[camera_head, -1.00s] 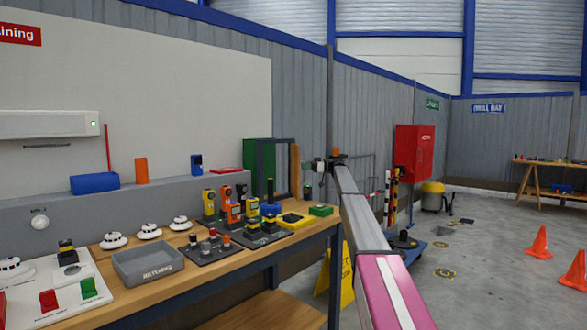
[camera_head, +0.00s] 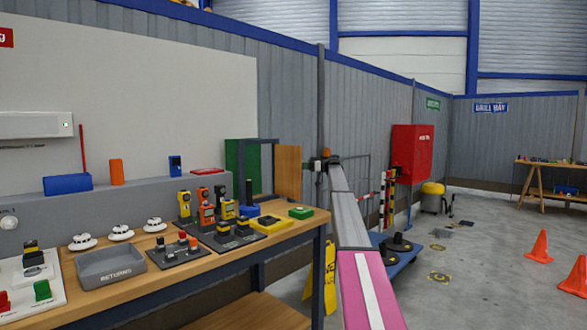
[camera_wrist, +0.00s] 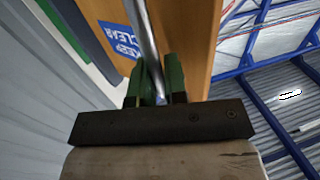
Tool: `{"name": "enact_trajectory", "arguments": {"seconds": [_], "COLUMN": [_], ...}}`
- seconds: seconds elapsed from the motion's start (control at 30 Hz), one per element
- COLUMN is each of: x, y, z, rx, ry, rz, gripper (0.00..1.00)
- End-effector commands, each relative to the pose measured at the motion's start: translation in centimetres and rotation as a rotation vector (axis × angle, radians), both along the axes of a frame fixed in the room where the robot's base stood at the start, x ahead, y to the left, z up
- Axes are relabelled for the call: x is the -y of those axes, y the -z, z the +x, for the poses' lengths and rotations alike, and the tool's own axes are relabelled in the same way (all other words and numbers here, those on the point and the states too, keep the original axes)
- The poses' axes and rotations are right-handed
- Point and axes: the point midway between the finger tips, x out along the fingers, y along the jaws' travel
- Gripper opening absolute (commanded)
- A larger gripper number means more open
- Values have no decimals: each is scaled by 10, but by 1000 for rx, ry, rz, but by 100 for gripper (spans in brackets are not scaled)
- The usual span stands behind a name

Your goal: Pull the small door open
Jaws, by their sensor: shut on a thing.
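The small door is a light wooden panel (camera_head: 288,172), standing ajar beside a dark frame (camera_head: 262,145) at the bench's far right end. In the wrist view the door (camera_wrist: 190,40) fills the upper middle and bears a blue "KEEP CLEAR" label (camera_wrist: 119,40). A grey metal bar handle (camera_wrist: 143,28) runs along it. My gripper (camera_wrist: 160,80) has its green fingers on either side of the handle and is shut on it. In the head view my gripper (camera_head: 314,166) is small, just right of the door, and the handle is hard to make out.
The bench (camera_head: 225,262) at left holds a grey returns tray (camera_head: 110,266), several handheld meters and a green block (camera_head: 301,212). A yellow floor sign (camera_head: 330,275) stands by its end. A blue trolley (camera_head: 398,262) is right of my arm. Floor farther right is open, with orange cones (camera_head: 539,246).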

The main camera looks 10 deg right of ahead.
Motion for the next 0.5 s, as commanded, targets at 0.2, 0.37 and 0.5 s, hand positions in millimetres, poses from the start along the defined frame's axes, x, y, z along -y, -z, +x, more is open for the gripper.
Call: {"name": "enact_trajectory", "arguments": {"seconds": [0.2, 0.37, 0.5], "x": [2, 1, 1], "y": [-5, -5, -5], "z": [-1, -1, -1], "rx": [0, 0, 0], "ry": [-8, -8, -8], "rz": [8, 8, 8], "gripper": [0, 0, 36]}}
